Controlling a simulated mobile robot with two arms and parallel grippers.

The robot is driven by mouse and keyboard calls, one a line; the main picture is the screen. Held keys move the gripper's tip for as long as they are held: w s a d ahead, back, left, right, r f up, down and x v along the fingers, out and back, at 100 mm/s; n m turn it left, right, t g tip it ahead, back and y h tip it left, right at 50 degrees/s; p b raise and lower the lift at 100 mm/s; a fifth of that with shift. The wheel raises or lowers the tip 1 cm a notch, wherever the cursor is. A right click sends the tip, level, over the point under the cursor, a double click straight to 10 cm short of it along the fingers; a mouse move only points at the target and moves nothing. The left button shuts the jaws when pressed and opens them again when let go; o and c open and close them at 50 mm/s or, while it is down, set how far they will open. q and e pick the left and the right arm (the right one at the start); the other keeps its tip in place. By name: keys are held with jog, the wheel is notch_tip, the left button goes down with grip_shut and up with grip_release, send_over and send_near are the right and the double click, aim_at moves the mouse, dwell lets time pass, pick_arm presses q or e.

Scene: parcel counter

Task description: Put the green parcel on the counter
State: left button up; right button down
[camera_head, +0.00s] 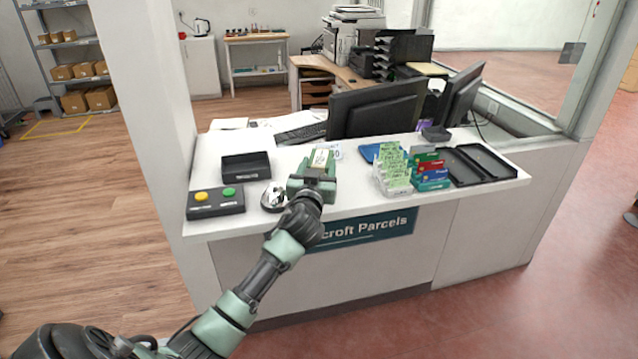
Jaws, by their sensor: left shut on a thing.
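My left gripper (318,172) reaches over the front part of the white counter (350,190). It is shut on the green parcel (321,158), a small thing with a pale label on top and green at its edges. The gripper and arm hide the parcel's near side. I cannot tell whether the parcel touches the counter top or is held just above it. My right gripper is not in view.
A black tray (246,166) and a button box (215,201) with yellow and green buttons stand to the left. Card racks (393,170) and a monitor (375,108) stand to the right and behind.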

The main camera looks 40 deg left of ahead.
pick_arm(q)
jog(key=shift+f+b, duration=0.3)
jog(key=shift+f, duration=2.25)
jog(key=o, duration=1.6)
jog(key=shift+f, duration=0.1)
jog(key=shift+c, duration=0.2)
jog(key=b+v, duration=0.1)
jog(key=v, duration=1.1)
jog(key=shift+b, duration=0.35)
